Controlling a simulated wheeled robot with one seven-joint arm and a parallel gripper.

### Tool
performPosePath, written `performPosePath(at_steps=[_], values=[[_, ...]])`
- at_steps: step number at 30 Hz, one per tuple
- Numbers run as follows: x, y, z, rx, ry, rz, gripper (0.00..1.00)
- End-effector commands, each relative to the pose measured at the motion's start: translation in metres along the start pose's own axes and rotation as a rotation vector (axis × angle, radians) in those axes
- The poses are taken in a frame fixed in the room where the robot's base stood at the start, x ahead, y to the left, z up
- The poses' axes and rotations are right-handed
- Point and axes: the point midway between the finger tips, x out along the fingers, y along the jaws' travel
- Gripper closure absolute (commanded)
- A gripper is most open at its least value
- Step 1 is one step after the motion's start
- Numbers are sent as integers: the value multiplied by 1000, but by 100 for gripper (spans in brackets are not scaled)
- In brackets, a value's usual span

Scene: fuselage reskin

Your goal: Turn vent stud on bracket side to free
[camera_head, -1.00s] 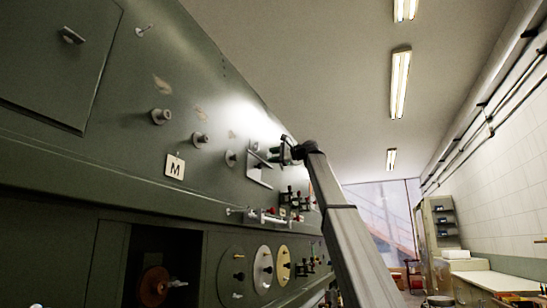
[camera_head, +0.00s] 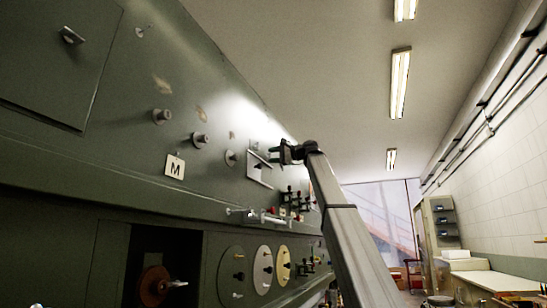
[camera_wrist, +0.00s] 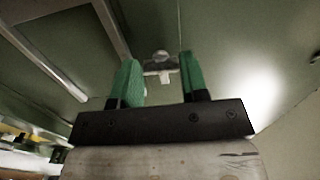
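My gripper (camera_head: 278,154) is raised against the green fuselage panel (camera_head: 215,95), beside a pale plate-like bracket (camera_head: 259,172). In the wrist view my gripper (camera_wrist: 158,62) has its two green fingers spread apart. A small pale stud with a flat tab (camera_wrist: 163,74) shows on the panel beyond and between the fingertips. It looks like the vent stud, and no finger is seen touching it. In the head view my gripper hides the spot in front of it, so the stud cannot be made out there.
Several round knobs (camera_head: 200,139) stick out of the panel left of my gripper, above a label marked M (camera_head: 175,167). A ledge with small fittings (camera_head: 262,215) and round discs (camera_head: 262,266) lie below. A bench (camera_head: 500,283) stands at the far right. The space right of my arm is open.

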Motion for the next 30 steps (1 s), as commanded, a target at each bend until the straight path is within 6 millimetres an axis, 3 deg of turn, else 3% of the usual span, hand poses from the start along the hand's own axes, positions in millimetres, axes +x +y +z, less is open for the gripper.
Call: performPosePath(at_steps=[1,2,14,30], values=[[0,1,0,0,0,1,42],[0,1,0,0,0,1,36],[-8,0,0,1,1,-1,36],[-96,1,0,1,1,0,36]])
